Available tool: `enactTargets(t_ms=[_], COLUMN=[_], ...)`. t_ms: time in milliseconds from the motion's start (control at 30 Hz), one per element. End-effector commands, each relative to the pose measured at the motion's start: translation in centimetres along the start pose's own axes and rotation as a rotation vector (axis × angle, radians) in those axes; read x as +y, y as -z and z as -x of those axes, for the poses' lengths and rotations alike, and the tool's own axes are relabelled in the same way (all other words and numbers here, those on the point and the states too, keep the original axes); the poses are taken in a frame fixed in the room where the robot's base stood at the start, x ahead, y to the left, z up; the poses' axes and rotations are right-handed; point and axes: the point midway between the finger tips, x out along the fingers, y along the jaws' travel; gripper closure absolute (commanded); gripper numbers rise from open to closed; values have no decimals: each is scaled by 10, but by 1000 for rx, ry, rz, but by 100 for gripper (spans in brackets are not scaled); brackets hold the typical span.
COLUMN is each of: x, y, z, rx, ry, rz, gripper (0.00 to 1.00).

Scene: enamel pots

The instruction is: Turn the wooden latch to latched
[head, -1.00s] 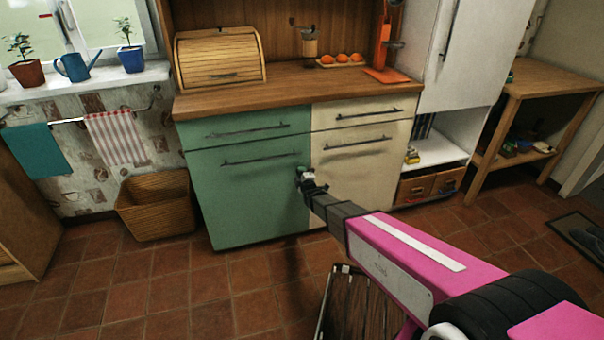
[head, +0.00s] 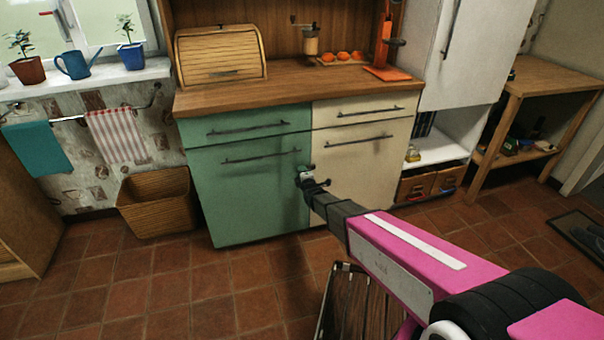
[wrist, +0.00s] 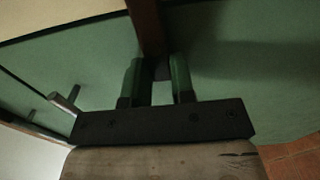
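The wooden latch (wrist: 148,27) is a dark brown bar in the wrist view. It runs from the top edge down to my gripper (wrist: 158,72), in front of the green door. The two greenish fingers stand a little apart, with the near end of the latch and a dark grey piece at or between their tips. I cannot tell whether both fingers touch it. In the head view my gripper (head: 307,178) is at the upper right edge of the green door (head: 250,195), beside the cream door (head: 365,170). The gripper hides the latch there, so its angle is unclear.
A bar handle (head: 262,157) crosses the green door above my gripper, and another handle (head: 358,142) crosses the cream door. A wicker basket (head: 157,205) stands on the floor at left. A wire-sided container (head: 350,305) is below my arm.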

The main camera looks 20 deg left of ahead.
Motion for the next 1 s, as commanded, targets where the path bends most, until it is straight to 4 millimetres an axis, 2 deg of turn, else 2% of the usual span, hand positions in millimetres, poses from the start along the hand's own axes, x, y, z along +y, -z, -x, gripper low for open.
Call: enactTargets(t_ms=[33, 67, 100, 367, 567, 767, 1000], x=[-1, -1, -1, 0, 0, 1, 1], y=[1, 1, 1, 0, 0, 0, 0], z=[0, 0, 0, 0, 11, 40, 86], rx=[2, 2, 2, 1, 1, 1, 1], ry=[2, 2, 2, 1, 1, 1, 2], rz=[5, 4, 4, 2, 1, 1, 2], gripper=[64, 54, 51, 51, 51, 51, 51])
